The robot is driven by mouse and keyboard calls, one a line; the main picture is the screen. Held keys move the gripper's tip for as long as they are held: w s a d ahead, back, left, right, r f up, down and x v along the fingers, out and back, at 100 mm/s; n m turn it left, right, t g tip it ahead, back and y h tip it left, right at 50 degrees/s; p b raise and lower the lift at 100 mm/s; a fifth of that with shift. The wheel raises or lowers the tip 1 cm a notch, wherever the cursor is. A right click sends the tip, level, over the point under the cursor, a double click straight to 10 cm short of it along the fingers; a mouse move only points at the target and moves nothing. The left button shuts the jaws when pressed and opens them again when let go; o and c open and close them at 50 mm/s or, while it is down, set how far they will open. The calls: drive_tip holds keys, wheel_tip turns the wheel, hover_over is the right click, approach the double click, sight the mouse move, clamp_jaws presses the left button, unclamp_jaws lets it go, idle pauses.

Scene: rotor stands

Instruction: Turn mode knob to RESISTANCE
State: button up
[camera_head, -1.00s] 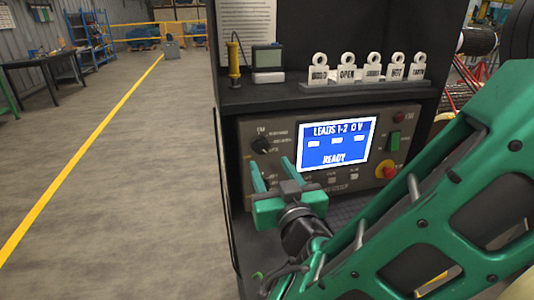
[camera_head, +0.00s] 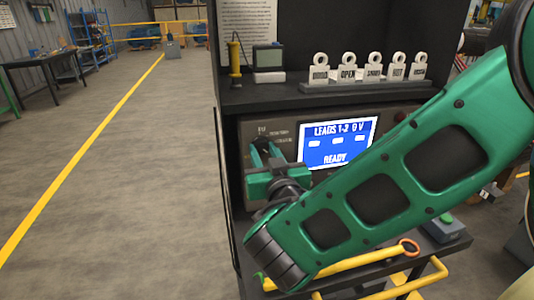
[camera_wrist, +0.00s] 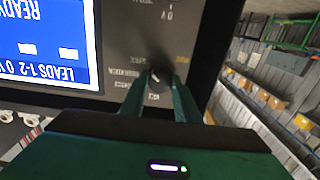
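The mode knob (camera_wrist: 157,84) is a dark round knob on the grey instrument panel (camera_head: 285,125), with printed position labels around it. The labels are too small or blurred to read, so I cannot tell which one it points at. My gripper (camera_head: 265,152) is in front of the knob and mostly hides it in the head view. In the wrist view, my gripper's two green fingers (camera_wrist: 159,92) are open, one on each side of the knob. I cannot tell whether they touch it. The blue display (camera_head: 338,142) reads "LEADS 1-2 0 V" and "READY".
A shelf above the panel holds a row of white tags (camera_head: 365,72), a small meter (camera_head: 269,60) and a yellow-handled tool (camera_head: 234,60). A yellow bar (camera_head: 350,263) lies on the lower ledge. Open floor is to the left.

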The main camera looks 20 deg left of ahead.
drive_tip(key=shift+c, duration=0.9)
drive_tip(key=shift+w+d, duration=0.1)
